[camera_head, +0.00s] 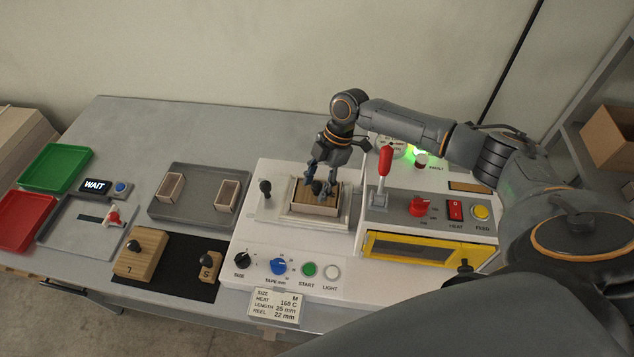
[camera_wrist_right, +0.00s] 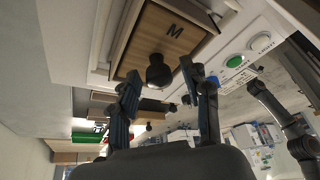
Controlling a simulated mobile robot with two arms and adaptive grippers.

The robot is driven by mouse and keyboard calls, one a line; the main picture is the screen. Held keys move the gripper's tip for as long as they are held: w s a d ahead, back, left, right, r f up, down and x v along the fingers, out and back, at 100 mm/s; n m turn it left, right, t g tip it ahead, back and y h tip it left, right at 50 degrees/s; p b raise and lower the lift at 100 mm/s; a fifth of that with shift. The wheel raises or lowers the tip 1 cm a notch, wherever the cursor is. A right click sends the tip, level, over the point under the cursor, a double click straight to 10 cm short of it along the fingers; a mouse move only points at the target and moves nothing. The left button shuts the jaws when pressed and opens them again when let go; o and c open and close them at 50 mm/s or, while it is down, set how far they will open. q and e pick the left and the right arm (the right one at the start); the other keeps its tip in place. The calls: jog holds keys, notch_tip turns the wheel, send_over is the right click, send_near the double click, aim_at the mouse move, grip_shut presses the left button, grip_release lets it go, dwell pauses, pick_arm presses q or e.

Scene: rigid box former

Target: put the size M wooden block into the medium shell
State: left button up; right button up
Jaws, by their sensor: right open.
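The size M wooden block (camera_head: 303,197), marked M in the right wrist view (camera_wrist_right: 185,38), sits inside the thin-walled medium shell (camera_head: 314,210) on the white machine. Its top lies within the shell's walls and a black round knob stands up from it. My right gripper (camera_head: 321,180) is over the block with its fingers pointing down. In the right wrist view its open fingertips (camera_wrist_right: 162,80) are spread to either side of the knob, and I cannot tell whether they touch it. My left gripper is not in view.
Blocks L (camera_head: 140,255) and S (camera_head: 209,267) stand on a black mat (camera_head: 180,279). Two other shells (camera_head: 171,188) (camera_head: 227,196) stand in a grey tray (camera_head: 198,186). A red-handled lever (camera_head: 384,163) rises close to the right of the gripper. A black knob (camera_head: 265,187) stands left of the shell.

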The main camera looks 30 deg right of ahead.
jog(key=shift+r, duration=0.5)
jog(key=b+v, duration=0.3)
jog(key=v, duration=0.9)
jog(key=shift+b, duration=0.35)
jog(key=shift+r, duration=0.25)
